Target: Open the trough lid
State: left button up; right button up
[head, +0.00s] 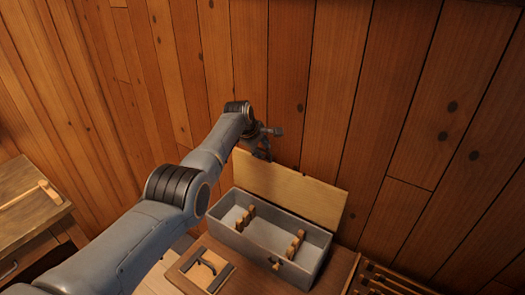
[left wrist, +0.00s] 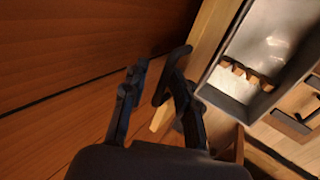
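The trough (head: 318,262) is a long grey box on a wooden bench, with its inside exposed. Its pale wooden lid (head: 300,192) stands raised along the back side, near the plank wall. My left gripper (head: 262,148) is at the lid's upper left edge. In the left wrist view the two dark fingers (left wrist: 152,95) are apart, with the lid's edge (left wrist: 208,40) close beside the right finger. A pale wooden corner shows partly behind that finger; I cannot tell whether they touch. The trough also shows there (left wrist: 228,104). My right gripper is out of view.
Two notched wooden supports (head: 295,245) stand inside the trough. A wooden frame with a dark bracket (head: 198,268) lies in front of it. A slatted rack (head: 385,280) is at the right. The plank wall (head: 330,80) rises close behind. Another wooden bench (head: 30,200) stands left.

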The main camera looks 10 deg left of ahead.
pick_arm(q)
jog(key=shift+s+f, duration=0.15)
jog(key=v, duration=1.2)
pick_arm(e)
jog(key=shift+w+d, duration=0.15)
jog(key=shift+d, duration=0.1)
